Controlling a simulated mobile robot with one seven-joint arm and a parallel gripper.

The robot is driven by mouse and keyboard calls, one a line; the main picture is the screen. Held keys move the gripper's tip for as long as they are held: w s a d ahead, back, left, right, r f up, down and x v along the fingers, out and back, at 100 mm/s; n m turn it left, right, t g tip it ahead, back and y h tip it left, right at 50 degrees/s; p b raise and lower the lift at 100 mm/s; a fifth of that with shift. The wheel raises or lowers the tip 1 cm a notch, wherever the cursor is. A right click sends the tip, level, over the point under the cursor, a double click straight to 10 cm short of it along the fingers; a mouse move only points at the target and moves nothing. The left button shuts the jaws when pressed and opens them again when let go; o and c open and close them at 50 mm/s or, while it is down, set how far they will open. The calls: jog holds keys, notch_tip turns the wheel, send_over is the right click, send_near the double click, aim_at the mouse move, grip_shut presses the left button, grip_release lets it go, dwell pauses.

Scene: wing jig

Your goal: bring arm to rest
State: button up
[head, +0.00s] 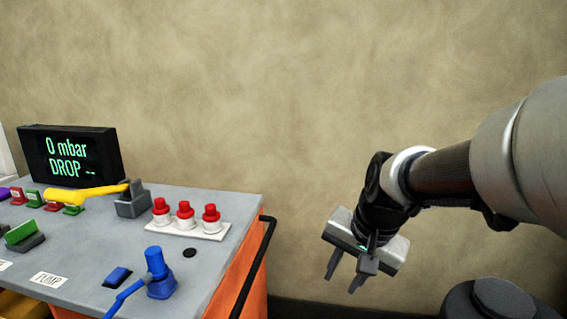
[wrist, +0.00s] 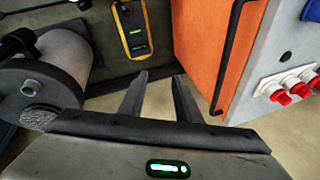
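My gripper (head: 345,277) hangs in the air to the right of the grey-topped orange cart (head: 216,222), pointing down. Its two dark fingers are apart with nothing between them. In the wrist view my gripper (wrist: 160,90) also shows two spread, empty fingers above the floor. My arm reaches in from the right side of the head view, bent down at the wrist.
The cart carries a display (head: 70,155) reading "0 mbar DROP --", red-capped fittings (head: 185,213), a yellow-handled tool (head: 85,195) and a blue fitting (head: 158,275). A black rail (head: 255,265) runs along its right side. A yellow device (wrist: 133,28) shows in the wrist view.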

jog(key=s+d+r+n+t+h, duration=0.1)
jog(key=s+r+n, duration=0.15)
jog(key=s, duration=0.45)
jog(key=s+d+r+n+t+h, duration=0.1)
jog(key=s+d+r+n, duration=0.1)
jog(key=s+n, duration=0.35)
notch_tip(320, 180, up, 23)
jog(key=s+m+p, duration=0.1)
jog(key=m+p, duration=0.1)
jog(key=p, duration=2.1)
jog(key=shift+s+a+r, duration=0.15)
jog(key=shift+s+a, duration=0.05)
jog(key=shift+a, duration=0.05)
